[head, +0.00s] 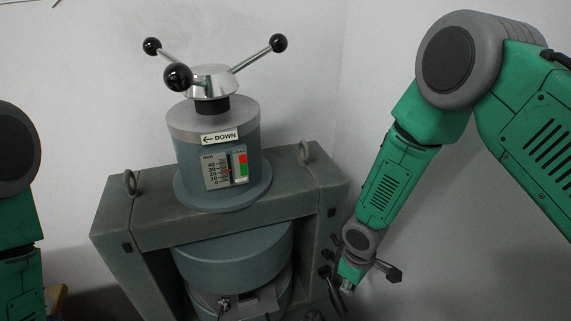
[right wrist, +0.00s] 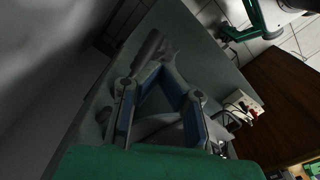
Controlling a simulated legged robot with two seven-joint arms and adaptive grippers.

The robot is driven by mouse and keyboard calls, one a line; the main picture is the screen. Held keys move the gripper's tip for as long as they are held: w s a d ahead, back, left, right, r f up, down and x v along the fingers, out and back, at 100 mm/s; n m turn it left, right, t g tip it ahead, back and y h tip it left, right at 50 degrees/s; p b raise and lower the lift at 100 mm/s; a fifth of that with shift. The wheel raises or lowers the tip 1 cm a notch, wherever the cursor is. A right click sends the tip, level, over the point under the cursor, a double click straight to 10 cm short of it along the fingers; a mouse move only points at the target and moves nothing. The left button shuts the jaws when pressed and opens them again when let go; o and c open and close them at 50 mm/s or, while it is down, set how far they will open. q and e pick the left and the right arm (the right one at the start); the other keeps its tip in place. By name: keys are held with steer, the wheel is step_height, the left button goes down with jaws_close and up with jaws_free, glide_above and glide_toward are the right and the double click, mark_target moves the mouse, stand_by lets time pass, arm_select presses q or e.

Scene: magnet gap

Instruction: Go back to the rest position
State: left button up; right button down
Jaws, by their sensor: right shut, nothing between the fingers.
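My right arm comes in from the right in the head view and bends down beside the magnet's right side. My right gripper (head: 346,290) is at its lower end, small and partly hard to make out, near the right leg of the magnet frame. In the right wrist view my right gripper (right wrist: 163,52) shows large, its fingers drawn together at the tips with nothing between them. Only part of my left arm shows at the left edge of the head view; its gripper is out of the frame.
The grey-green magnet frame (head: 225,205) stands in the middle, close to my right gripper. White walls stand behind. A wooden surface (right wrist: 265,100) shows in the wrist view.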

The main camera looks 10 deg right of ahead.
steer(key=s+d+f+m+b, duration=0.2)
steer(key=s+f+b, duration=0.3)
steer(key=s, duration=0.6)
steer(key=s+d+f+m+b, duration=0.3)
steer(key=s+f+m+b, duration=0.2)
steer(key=s, duration=0.7)
steer(key=shift+s+d+f+t+b, duration=0.2)
steer(key=shift+f+t+b, duration=0.15)
steer(key=shift+f, duration=0.9)
